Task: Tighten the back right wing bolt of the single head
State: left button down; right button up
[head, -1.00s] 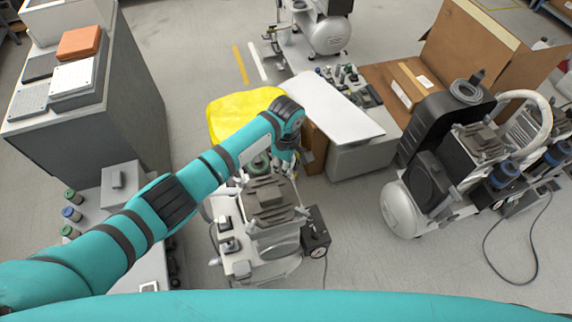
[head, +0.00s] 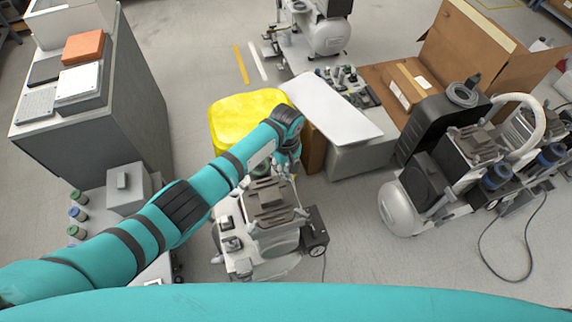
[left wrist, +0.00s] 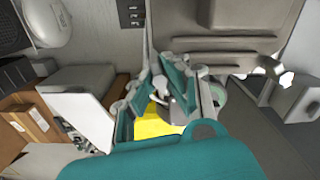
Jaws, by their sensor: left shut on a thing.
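The single-head compressor (head: 262,240) stands on the floor in front of me, with its grey ribbed head (head: 270,198) on top. My left gripper (head: 291,172) reaches down at the back right corner of this head. In the left wrist view, its two teal-edged fingers (left wrist: 165,98) are closed around a small pale grey piece, the back right wing bolt (left wrist: 160,86), beside the head (left wrist: 215,30). The fingers hide much of the bolt, and its seating cannot be made out. My right gripper is not in view.
A yellow container (head: 240,115) stands just behind the compressor. A white panel (head: 330,108) lies on a grey box at the back right. Another compressor (head: 400,208) stands to the right, and a grey cabinet (head: 100,125) to the left. Some floor between the compressors is clear.

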aim_at(286, 170)
pick_arm(q)
jog(key=m+p, duration=0.1)
jog(key=m, duration=0.4)
jog(key=shift+m+p, duration=0.3)
jog(key=m+p, duration=0.1)
jog(key=m, duration=0.5)
jog(key=shift+m, duration=0.3)
jog(key=c, duration=1.7)
grip_release()
jog(key=shift+o, duration=0.2)
notch_tip(286, 170, up, 12)
